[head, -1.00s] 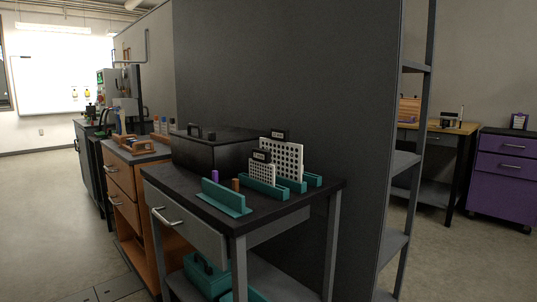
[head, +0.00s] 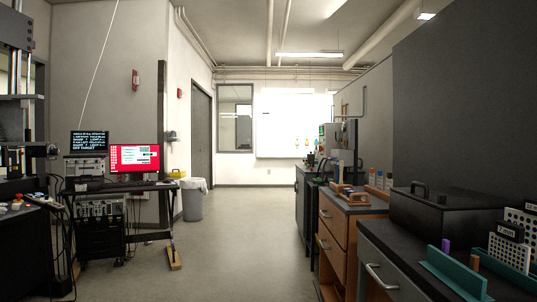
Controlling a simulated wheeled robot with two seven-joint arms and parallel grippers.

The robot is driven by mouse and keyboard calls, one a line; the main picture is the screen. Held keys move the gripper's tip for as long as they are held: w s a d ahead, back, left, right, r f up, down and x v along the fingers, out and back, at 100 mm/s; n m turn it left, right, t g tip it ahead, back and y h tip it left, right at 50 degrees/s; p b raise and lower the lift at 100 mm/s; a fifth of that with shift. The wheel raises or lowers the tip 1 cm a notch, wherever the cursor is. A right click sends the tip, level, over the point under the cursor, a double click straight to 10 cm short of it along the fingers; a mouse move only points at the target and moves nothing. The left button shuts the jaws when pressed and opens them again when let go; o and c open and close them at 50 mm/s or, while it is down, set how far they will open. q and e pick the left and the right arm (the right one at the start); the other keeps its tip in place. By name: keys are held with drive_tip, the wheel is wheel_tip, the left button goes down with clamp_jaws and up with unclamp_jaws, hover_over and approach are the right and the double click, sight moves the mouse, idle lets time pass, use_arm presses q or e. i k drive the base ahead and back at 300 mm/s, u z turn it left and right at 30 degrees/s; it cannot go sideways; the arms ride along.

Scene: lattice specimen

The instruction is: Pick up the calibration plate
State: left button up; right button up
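Two white plates with grids of holes stand upright at the right edge of the head view, on the dark-topped bench (head: 400,238). The farther plate (head: 522,219) is cut off by the picture's edge. I cannot tell for sure which one is the calibration plate. Neither of my grippers shows in the view.
On the bench are a teal angled block (head: 456,274), a black lidded case (head: 440,212) and a small purple piece (head: 446,245). An orange-brown cabinet (head: 333,243) stands beyond. A monitor cart (head: 100,187) and grey bin (head: 193,203) are left. The middle floor is clear.

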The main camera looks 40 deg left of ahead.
sight(505, 245)
drive_tip(key=z, duration=1.2)
drive_tip(key=i, duration=0.85)
drive_tip(key=u, duration=0.1)
